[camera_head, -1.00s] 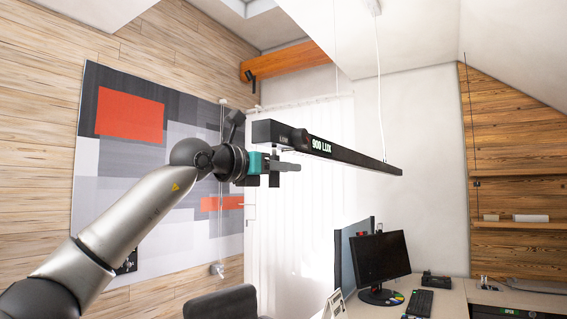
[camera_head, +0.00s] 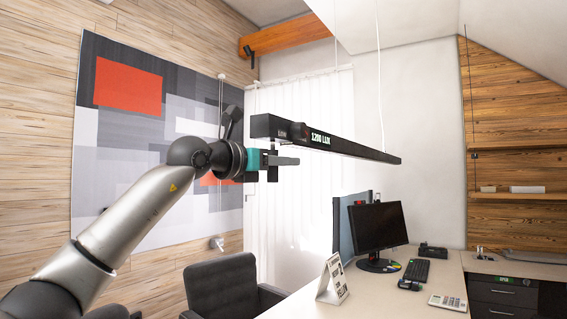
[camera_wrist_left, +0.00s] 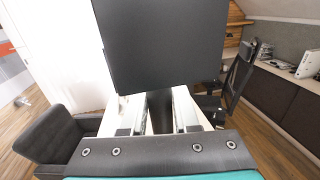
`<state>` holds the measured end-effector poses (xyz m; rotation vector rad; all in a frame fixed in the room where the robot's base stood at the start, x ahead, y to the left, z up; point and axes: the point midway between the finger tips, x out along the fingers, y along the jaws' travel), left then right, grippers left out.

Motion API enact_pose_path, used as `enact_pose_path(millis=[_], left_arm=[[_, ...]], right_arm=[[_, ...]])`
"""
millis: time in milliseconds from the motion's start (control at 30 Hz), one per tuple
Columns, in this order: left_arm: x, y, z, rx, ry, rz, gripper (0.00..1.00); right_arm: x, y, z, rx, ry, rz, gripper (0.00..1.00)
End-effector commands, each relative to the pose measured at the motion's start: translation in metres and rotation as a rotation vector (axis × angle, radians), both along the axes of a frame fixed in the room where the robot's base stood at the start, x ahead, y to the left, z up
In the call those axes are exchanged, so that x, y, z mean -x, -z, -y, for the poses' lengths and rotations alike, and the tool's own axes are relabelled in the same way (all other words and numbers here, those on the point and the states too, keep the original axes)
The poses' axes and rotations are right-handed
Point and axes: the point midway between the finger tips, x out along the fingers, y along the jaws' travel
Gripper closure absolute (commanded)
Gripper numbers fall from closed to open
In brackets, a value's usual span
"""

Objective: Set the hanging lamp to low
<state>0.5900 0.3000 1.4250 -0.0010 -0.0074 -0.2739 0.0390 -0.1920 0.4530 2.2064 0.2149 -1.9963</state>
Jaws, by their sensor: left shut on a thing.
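The hanging lamp (camera_head: 350,148) is a long black bar on thin cables in the head view. A lit display near its left end reads about 1200 LUX. My left gripper (camera_head: 284,161) is at the underside of the lamp's left end, shut on a part of the lamp. The held part is hard to make out. In the left wrist view, a large dark block, seemingly the lamp's end (camera_wrist_left: 160,45), fills the upper middle above the gripper's fingers (camera_wrist_left: 160,122). My right gripper is not in view.
Below the lamp stands a desk with a monitor (camera_head: 379,228), keyboard (camera_head: 416,271), calculator (camera_head: 447,302) and stand-up calendar (camera_head: 333,280). A dark office chair (camera_head: 222,287) is at the lower left of the desk. A picture panel (camera_head: 120,150) hangs behind my left arm.

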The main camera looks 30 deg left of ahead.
Motion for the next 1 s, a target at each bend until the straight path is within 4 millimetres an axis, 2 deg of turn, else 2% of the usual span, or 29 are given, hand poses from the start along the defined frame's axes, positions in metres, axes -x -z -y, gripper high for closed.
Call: enact_pose_path(millis=[33,300,333,567,1000], left_arm=[[-0.0018,0.0075,0.0011,-0.004,0.001,-0.017,1.00],[-0.0025,0.0098,0.0015,-0.006,0.002,-0.023,1.00],[-0.0026,0.0100,0.0016,-0.006,0.002,-0.023,0.68],[-0.0017,0.0066,0.0010,-0.004,0.001,-0.014,0.42],[0.0008,0.0037,-0.0042,-0.003,0.004,-0.010,0.42]], right_arm=[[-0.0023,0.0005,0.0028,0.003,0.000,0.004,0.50],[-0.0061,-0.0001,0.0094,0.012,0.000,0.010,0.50],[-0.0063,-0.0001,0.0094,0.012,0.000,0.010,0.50],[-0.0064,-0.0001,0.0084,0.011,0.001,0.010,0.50],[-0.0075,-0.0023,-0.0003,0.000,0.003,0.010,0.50]])
